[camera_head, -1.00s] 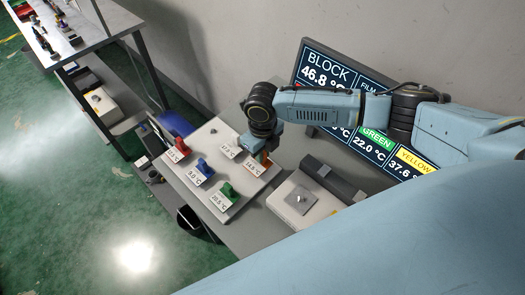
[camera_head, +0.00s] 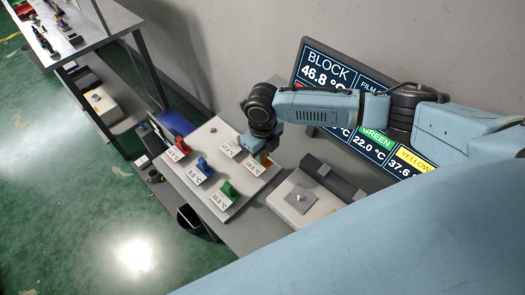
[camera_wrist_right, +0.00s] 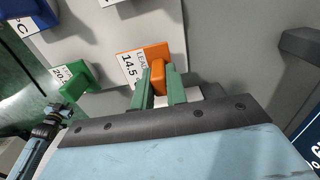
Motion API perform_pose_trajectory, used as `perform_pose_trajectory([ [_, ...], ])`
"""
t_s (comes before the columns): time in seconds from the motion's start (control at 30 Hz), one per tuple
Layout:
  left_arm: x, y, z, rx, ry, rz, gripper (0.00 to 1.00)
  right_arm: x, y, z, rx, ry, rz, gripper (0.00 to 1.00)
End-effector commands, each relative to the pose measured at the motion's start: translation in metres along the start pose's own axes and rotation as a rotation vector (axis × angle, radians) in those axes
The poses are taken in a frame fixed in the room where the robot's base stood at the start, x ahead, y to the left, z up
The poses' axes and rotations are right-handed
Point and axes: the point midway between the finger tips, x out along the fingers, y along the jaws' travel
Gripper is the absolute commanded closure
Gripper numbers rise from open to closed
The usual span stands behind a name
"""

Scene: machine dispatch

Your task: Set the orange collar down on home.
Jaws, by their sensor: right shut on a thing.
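The orange collar (camera_wrist_right: 157,74) is between the fingers of my right gripper (camera_wrist_right: 162,92) in the right wrist view. The gripper is shut on it. The collar is at the board, beside a white label reading 14.5; whether its underside touches the board is hidden. In the head view, only a small orange patch of the collar (camera_head: 265,160) shows below my right gripper (camera_head: 260,150), at the right side of the pale board (camera_head: 215,136). No place marked home can be read.
Red (camera_head: 181,145), blue (camera_head: 204,167) and green (camera_head: 228,191) pieces stand on the board close by. A white block with a metal plate (camera_head: 299,199) sits to the right. A screen (camera_head: 309,58) stands behind. A second bench (camera_head: 99,20) is at upper left.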

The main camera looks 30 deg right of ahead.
Motion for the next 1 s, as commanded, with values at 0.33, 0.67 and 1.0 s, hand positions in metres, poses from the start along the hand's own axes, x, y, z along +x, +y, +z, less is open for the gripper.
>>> perform_pose_trajectory([
  [0.33,0.007,0.0,0.001,0.0,0.0,0.0,1.0,0.01,0.0,0.0,0.0,-0.001,0.0,1.0],
  [0.67,0.012,0.0,0.001,0.0,0.0,0.0,1.0,0.018,0.0,0.0,0.0,-0.001,0.0,1.0],
  [1.0,0.012,0.0,0.001,0.0,0.0,0.0,1.0,0.019,0.0,0.0,0.0,-0.001,0.0,0.6],
])
